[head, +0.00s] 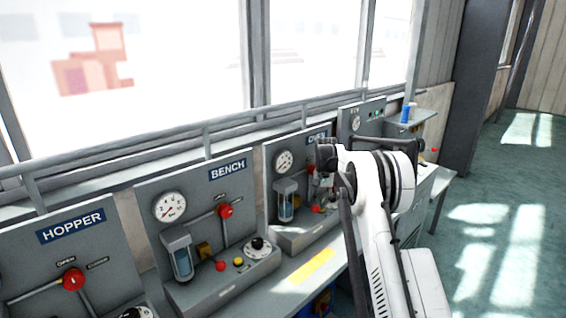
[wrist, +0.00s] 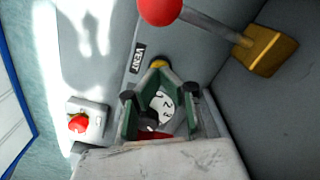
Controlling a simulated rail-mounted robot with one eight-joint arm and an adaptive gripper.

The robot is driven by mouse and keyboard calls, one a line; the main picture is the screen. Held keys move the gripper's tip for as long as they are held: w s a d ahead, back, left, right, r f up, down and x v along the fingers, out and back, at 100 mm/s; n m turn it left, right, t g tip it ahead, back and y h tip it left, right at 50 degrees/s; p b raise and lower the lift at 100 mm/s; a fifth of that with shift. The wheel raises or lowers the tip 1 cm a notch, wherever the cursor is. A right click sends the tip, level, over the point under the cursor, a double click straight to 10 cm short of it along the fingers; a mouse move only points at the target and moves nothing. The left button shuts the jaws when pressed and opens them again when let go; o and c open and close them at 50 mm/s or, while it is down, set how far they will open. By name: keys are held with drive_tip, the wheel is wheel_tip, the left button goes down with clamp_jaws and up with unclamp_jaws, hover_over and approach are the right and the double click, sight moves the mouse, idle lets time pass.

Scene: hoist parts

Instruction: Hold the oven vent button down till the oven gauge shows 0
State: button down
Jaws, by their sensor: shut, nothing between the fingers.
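The oven panel (head: 268,185) stands beyond the bench panel, its label partly covered by my arm. The oven gauge (head: 284,161) is a white round dial near its top left; its needle is too small to read. In the wrist view a yellow button (wrist: 158,63) sits beside a VENT label (wrist: 137,58). My gripper (wrist: 158,72), with green-sided fingers, is shut and empty, its tips right at the yellow button. I cannot tell whether they touch or press it. In the head view my arm hides the button.
A red lever knob (wrist: 160,8) and a brass block (wrist: 270,52) are close above the gripper. A red button (wrist: 78,124) sits on a grey box at left. The bench panel (head: 190,190) and hopper panel (head: 40,260) stand left of the oven panel.

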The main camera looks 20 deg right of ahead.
drive_tip(key=shift+r+p, duration=0.75)
drive_tip(key=shift+r, duration=2.15)
drive_tip(key=s+d+r+b, duration=0.1)
drive_tip(key=s+d+r, duration=0.2)
drive_tip(key=s, duration=0.6)
drive_tip(key=shift+d+b, duration=0.4)
drive_tip(key=shift+d, duration=0.25)
